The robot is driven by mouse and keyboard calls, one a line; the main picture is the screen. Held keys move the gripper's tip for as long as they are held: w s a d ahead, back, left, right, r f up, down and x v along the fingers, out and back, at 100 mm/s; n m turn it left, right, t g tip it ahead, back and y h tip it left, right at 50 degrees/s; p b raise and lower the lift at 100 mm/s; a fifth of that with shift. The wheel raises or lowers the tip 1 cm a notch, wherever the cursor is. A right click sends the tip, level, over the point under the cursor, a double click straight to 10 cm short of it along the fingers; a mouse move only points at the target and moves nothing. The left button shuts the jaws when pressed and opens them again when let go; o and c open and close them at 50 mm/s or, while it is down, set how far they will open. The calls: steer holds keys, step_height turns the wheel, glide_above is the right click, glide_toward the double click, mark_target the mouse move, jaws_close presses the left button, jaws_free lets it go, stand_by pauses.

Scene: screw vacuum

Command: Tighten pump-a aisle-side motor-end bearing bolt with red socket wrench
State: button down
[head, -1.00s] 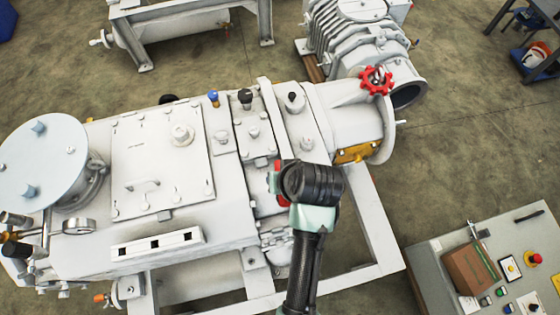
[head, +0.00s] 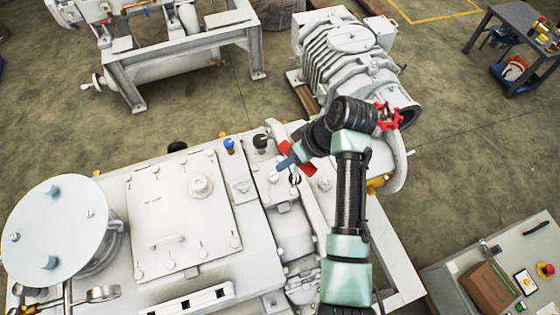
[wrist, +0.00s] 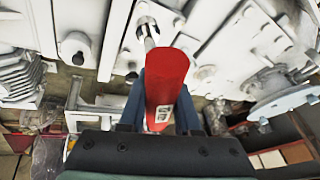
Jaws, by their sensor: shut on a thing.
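The red socket wrench (wrist: 167,82) is held between the blue fingers of my gripper (wrist: 161,98). Its red handle also shows in the head view (head: 312,165), over the motor end of the white pump (head: 255,203). My gripper in the head view (head: 290,160) is shut on the wrench above the pump's top. In the wrist view the silver socket end (wrist: 148,28) points away from me toward a round fitting on the white casing. I cannot tell whether the socket is seated on the bearing bolt. The bolt head is hidden behind the socket.
A black knob (head: 261,142) and a blue knob (head: 229,146) stand on the pump close to my gripper. A red handwheel (head: 389,117) sits behind my arm. A grey control panel (head: 450,275) is at the lower right.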

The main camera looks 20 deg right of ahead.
stand_by(0.4)
steer(key=shift+f+b, duration=1.55)
steer(key=shift+f, duration=1.25)
steer(key=shift+f, duration=0.7)
steer(key=shift+r+m+p, duration=0.15)
steer(key=shift+m+p, duration=0.15)
steer(key=shift+m, duration=0.1)
